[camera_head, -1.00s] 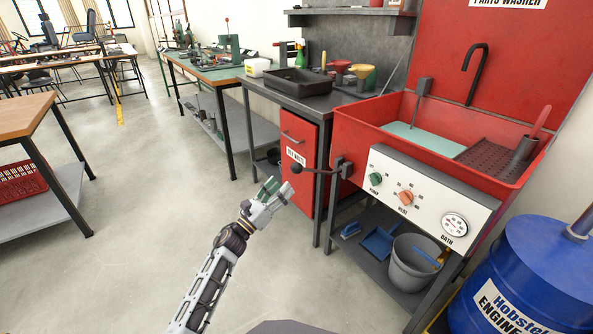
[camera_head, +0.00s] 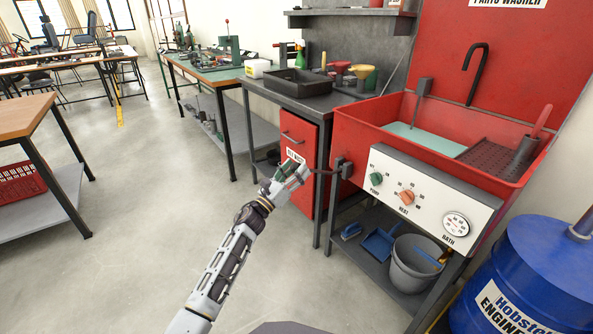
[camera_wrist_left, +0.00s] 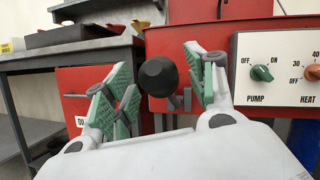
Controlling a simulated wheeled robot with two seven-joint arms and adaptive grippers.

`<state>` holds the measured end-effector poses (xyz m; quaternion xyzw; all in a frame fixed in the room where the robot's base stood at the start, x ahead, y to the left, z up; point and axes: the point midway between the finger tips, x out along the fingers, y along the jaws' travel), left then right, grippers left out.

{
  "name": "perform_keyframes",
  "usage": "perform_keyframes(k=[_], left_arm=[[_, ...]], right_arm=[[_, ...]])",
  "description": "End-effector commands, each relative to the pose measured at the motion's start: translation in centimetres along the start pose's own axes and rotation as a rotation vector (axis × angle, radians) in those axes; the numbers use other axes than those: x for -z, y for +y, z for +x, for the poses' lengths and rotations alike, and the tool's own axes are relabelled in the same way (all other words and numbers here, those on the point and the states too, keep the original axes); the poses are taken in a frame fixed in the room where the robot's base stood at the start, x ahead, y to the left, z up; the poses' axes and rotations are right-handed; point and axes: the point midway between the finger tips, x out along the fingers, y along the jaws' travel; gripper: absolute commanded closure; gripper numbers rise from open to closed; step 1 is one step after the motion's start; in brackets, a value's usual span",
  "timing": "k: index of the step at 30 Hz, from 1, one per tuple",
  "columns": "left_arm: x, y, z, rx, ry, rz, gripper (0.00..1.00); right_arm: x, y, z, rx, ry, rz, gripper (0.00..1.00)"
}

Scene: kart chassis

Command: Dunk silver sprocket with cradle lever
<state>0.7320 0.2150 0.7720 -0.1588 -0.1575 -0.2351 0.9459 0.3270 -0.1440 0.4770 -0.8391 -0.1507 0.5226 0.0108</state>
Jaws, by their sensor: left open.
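The cradle lever (camera_head: 321,172) is a dark rod on a bracket at the left side of the red parts washer (camera_head: 358,122). Its round black knob (camera_wrist_left: 158,77) shows in the left wrist view between my fingers; in the head view my gripper hides it. My left gripper (camera_head: 292,170) is open, with its green-padded fingers on either side of the knob. I cannot see them closed on it. A grey hanger (camera_head: 424,90) reaches down into the pale green bath (camera_head: 425,138). I cannot make out the silver sprocket. My right gripper is out of view.
The washer's white panel (camera_head: 425,205) carries a green pump knob (camera_head: 376,179), an orange heat knob (camera_head: 406,197) and a gauge. A blue drum (camera_head: 535,265) is at the right.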

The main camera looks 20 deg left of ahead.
Motion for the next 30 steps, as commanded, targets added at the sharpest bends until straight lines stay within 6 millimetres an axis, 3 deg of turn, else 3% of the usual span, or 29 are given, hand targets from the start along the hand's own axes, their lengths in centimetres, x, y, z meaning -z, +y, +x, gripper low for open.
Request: perform_keyframes(k=[15,28,30], left_arm=[[-0.06,-0.01,0.77,0.0,-0.001,0.0,0.44],[-0.06,-0.01,0.76,0.0,-0.001,0.0,0.99],[-0.06,-0.01,0.76,0.0,-0.001,0.0,1.0]], right_arm=[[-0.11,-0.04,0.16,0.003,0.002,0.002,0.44],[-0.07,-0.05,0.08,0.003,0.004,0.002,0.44],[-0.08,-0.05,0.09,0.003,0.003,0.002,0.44]])
